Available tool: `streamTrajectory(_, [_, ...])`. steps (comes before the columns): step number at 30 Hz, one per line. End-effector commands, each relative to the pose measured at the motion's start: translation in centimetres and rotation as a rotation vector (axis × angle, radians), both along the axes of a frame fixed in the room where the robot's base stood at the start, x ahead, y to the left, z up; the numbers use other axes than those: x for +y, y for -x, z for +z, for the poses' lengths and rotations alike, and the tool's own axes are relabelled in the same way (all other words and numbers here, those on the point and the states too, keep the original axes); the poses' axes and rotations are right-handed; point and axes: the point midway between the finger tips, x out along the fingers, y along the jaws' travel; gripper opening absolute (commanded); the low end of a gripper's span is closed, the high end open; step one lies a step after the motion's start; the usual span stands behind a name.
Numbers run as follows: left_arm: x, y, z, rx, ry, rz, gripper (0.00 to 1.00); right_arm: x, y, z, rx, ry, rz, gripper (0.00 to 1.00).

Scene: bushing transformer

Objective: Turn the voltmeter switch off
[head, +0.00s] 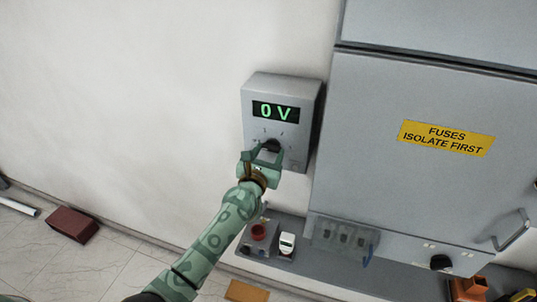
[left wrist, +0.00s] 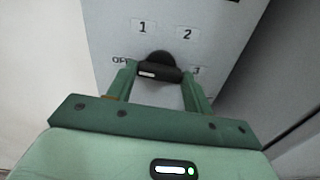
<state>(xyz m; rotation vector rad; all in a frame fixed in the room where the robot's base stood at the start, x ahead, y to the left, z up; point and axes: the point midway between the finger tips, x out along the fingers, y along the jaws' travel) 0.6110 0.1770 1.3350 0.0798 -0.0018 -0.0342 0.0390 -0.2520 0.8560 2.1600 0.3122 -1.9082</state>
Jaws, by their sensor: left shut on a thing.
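The voltmeter (head: 284,82) is a grey box on the white wall. Its display (head: 276,112) reads 0 V in green. The black switch knob (head: 271,144) is below the display and also shows in the left wrist view (left wrist: 158,72), among the labels OFF, 1, 2 and 3. Its bar lies nearly level, with the white-marked end on the left, toward OFF. My left gripper (head: 263,154) is shut on the knob, one finger at each end of the bar in the left wrist view (left wrist: 160,80). The fingers partly cover OFF and 3. My right gripper is not in view.
A large grey cabinet (head: 400,90) with a yellow fuse label (head: 447,138) stands close to the right of the voltmeter. A grey ledge below holds a red cup-like part (head: 259,231) and a small white meter (head: 287,243). The wall on the left is clear.

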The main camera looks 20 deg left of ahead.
Motion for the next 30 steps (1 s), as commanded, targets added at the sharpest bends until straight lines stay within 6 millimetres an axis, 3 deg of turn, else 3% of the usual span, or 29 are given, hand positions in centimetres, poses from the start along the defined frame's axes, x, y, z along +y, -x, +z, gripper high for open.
streamTrajectory(23, [-0.03, 0.06, -0.2, 0.007, 0.099, 0.0, 0.28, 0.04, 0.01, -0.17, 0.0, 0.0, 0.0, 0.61])
streamTrajectory(24, [-0.03, 0.06, -0.2, 0.007, 0.099, 0.0, 0.62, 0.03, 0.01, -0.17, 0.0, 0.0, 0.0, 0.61])
streamTrajectory(25, [-0.02, 0.06, -0.19, 0.007, 0.098, 0.0, 0.7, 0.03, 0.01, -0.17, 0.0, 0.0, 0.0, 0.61])
streamTrajectory(30, [-0.01, 0.03, -0.1, 0.005, 0.097, 0.0, 0.73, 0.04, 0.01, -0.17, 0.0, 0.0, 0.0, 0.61])
